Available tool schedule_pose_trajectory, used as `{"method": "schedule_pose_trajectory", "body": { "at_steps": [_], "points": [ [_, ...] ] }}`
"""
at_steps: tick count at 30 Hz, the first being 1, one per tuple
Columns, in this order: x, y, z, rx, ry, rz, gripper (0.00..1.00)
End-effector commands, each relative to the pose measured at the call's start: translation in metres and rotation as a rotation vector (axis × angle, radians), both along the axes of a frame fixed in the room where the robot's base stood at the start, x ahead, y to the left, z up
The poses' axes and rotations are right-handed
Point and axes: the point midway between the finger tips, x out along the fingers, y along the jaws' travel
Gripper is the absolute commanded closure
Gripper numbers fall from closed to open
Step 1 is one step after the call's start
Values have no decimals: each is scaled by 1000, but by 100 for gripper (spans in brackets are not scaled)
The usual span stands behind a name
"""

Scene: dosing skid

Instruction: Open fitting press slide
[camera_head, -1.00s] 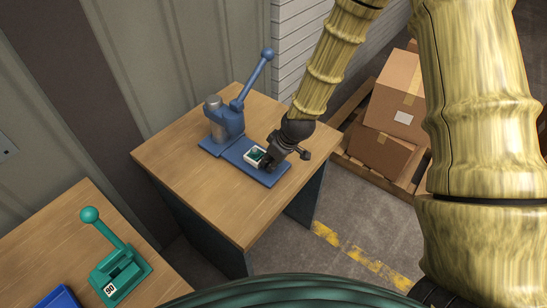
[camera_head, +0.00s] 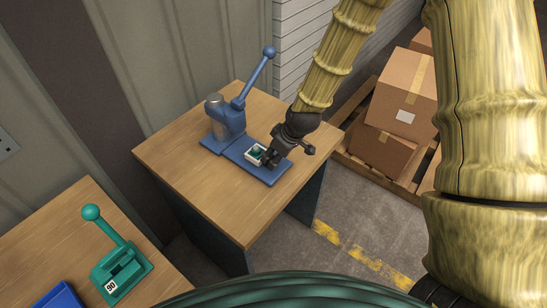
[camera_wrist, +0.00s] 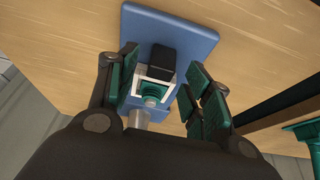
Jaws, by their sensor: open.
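The blue fitting press (camera_head: 228,118) stands on the wooden table, its lever raised and leaning right. Its flat blue base (camera_head: 270,174) reaches toward the front right. The slide is a small white-rimmed tray (camera_head: 250,159) on this base, out in front of the press body, with a green and grey fitting (camera_wrist: 151,94) in it. A black block (camera_wrist: 161,60), seemingly its handle, adjoins the tray in the wrist view. My gripper (camera_head: 269,160) is open just above the tray's outer end. In the wrist view, its green-padded fingers (camera_wrist: 160,88) stand apart on either side of tray and block, with visible gaps.
A green press (camera_head: 121,268) and a blue bin (camera_head: 60,297) are on a nearer table at lower left. Cardboard boxes (camera_head: 402,88) sit on a pallet at right. The wall is close behind the press. The table's front left (camera_head: 210,190) is clear.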

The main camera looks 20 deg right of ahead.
Motion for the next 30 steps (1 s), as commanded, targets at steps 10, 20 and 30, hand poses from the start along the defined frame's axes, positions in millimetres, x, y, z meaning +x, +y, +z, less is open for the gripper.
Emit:
{"method": "schedule_pose_trajectory", "body": {
  "at_steps": [10,20,30],
  "points": [
    [-14,-10,44,0,-2,0,50],
    [-26,-18,78,1,-1,-1,50],
    [-30,-21,89,0,0,-1,50]
  ]
}}
